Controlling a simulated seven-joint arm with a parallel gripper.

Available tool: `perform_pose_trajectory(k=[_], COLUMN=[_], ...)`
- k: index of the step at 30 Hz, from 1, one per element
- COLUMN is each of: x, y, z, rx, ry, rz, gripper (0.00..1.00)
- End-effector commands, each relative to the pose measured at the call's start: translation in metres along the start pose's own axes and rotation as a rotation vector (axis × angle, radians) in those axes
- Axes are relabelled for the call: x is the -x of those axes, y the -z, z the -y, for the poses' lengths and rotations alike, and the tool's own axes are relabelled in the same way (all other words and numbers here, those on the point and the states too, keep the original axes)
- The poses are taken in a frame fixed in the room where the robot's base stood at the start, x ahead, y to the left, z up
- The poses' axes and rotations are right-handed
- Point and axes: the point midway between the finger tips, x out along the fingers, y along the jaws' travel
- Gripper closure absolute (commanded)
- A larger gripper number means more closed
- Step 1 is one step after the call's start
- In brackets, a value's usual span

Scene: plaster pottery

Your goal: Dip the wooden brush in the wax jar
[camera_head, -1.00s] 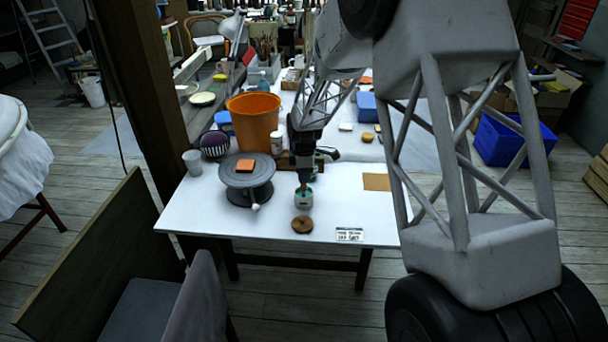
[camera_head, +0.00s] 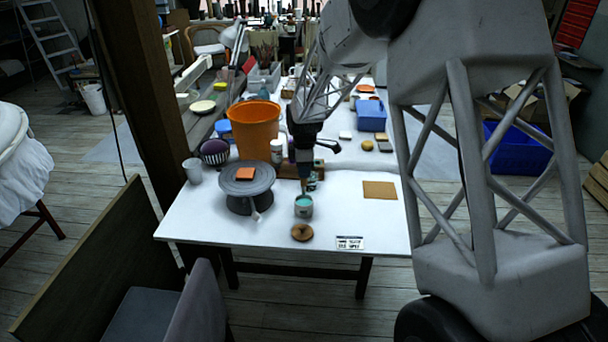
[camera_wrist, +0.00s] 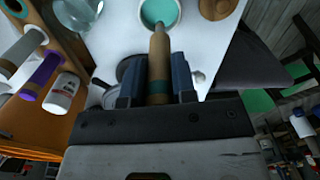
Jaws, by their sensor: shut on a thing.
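The wax jar (camera_head: 304,206) is a small pale pot with teal wax inside, standing open on the white table. It also shows at the top of the wrist view (camera_wrist: 177,24). My gripper (camera_head: 303,163) is shut on the wooden brush (camera_wrist: 158,62), whose tan handle runs between the two dark fingers in the wrist view. The brush's far end overlaps the jar's opening in the wrist view. In the head view the brush hangs over the jar's back edge; I cannot tell whether its tip touches the wax. A round wooden lid (camera_head: 302,233) lies in front of the jar.
A wooden holder with several tools (camera_wrist: 66,40) is close by. A tan board (camera_head: 380,190) and a label card (camera_head: 349,243) lie to the right.

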Motion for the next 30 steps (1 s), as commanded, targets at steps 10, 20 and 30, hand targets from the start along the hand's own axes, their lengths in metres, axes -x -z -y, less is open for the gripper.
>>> perform_pose_trajectory(k=[10, 20, 30], x=[0.020, 0.021, 0.022], y=[0.000, 0.000, -0.001], z=[0.000, 0.000, -0.001], rx=[0.000, 0.000, -0.007], ry=[0.000, 0.000, 0.000], rz=[0.000, 0.000, 0.000], gripper=[0.97, 0.97, 0.97])
